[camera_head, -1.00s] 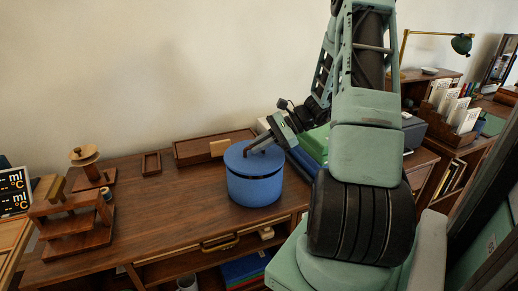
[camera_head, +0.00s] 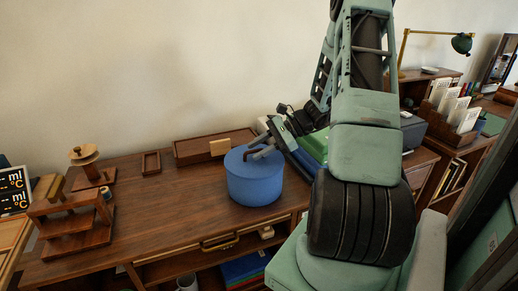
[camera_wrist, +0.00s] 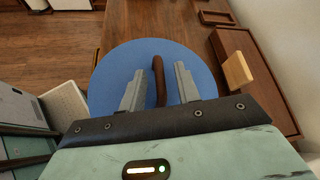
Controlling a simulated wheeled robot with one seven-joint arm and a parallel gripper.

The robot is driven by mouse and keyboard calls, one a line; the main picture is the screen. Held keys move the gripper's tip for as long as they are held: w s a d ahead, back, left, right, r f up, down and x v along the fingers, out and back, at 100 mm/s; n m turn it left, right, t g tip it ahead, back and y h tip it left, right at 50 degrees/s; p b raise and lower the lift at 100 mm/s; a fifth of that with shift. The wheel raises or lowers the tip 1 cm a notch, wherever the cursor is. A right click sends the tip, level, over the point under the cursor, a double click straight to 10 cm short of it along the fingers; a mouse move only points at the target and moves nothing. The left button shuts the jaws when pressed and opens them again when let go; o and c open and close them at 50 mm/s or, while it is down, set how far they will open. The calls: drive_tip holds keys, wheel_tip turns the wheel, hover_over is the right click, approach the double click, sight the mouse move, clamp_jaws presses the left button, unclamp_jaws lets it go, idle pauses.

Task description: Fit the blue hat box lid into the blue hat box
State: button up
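The blue hat box (camera_head: 255,188) stands upright on the wooden desk. The blue hat box lid (camera_head: 239,157) lies on top of it and looks level, its edge flush with the box as far as I can tell. In the wrist view the lid (camera_wrist: 120,70) is a blue disc with a brown strap handle (camera_wrist: 158,80). My gripper (camera_head: 258,151) reaches in from the right just over the lid. In the wrist view my gripper (camera_wrist: 158,70) is open, with one finger on each side of the handle and gaps between. The box's far side is hidden.
A long wooden tray (camera_head: 205,147) with a light wooden block (camera_head: 220,147) sits behind the box. Green and blue books (camera_head: 312,146) lie close to the right. A stepped wooden stand (camera_head: 72,222) is at left. The desk between stand and box is clear.

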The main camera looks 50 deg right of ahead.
drive_tip(key=v, duration=1.2)
drive_tip(key=r+n+g, duration=0.1)
drive_tip(key=n+g, duration=0.3)
hover_over(258, 164)
drive_tip(key=w+a+n+g+h, duration=0.1)
drive_tip(key=a+n+g, duration=0.5)
drive_tip(key=a, duration=1)
drive_tip(key=s+a+n+t+h, duration=0.1)
drive_tip(key=s+a+n+h, duration=0.2)
drive_tip(key=s+a+n, duration=0.5)
drive_tip(key=s+a+n+h, duration=0.4)
drive_tip(key=s+a+n, duration=0.4)
drive_tip(key=a+n, duration=0.3)
drive_tip(key=a, duration=0.4)
drive_tip(key=shift+a+r+n+t+h, duration=0.2)
drive_tip(key=shift+r+n+t+h, duration=0.1)
drive_tip(key=shift+r+t, duration=0.1)
